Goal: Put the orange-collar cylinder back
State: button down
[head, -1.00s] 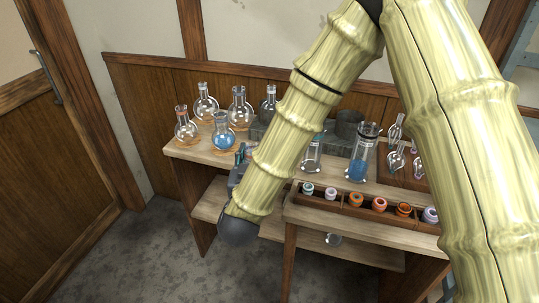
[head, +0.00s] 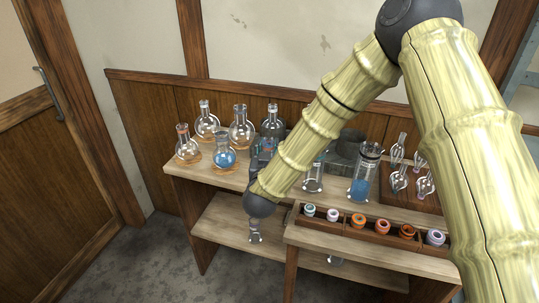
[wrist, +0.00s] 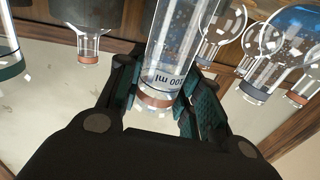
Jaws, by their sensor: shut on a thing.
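My gripper (wrist: 160,92) is shut on the orange-collar cylinder (wrist: 182,45), a clear glass tube with upside-down "100 ml" lettering. Its orange-brown collar (wrist: 155,100) shows between the dark fingers in the wrist view. In the head view my gripper (head: 262,155) is over the bench, left of the middle, and mostly hidden behind my forearm. The held cylinder cannot be made out clearly there. I cannot tell whether its base touches anything.
Several round flasks (head: 222,157) stand at the bench's left. A clear cylinder (head: 313,178) and a blue-filled cylinder (head: 362,182) stand right of my gripper. A tray of coloured rings (head: 345,227) lies in front. Glassware (head: 255,233) shows at the lower shelf.

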jog(key=shift+w+d+f, duration=0.1)
jog(key=shift+w+d, duration=0.05)
jog(key=shift+w, duration=0.4)
jog(key=shift+f+p, duration=0.35)
jog(key=shift+f, duration=1.35)
jog(key=shift+f, duration=0.2)
jog(key=c, duration=1)
grip_release()
jog(key=shift+r, duration=0.15)
jog(key=shift+s, duration=0.1)
jog(key=s, duration=0.4)
jog(key=s+b, duration=0.1)
jog(key=s, duration=0.3)
jog(key=s+a, duration=0.1)
jog(key=s, duration=0.2)
jog(key=shift+s+b, duration=0.3)
jog(key=shift+s, duration=0.1)
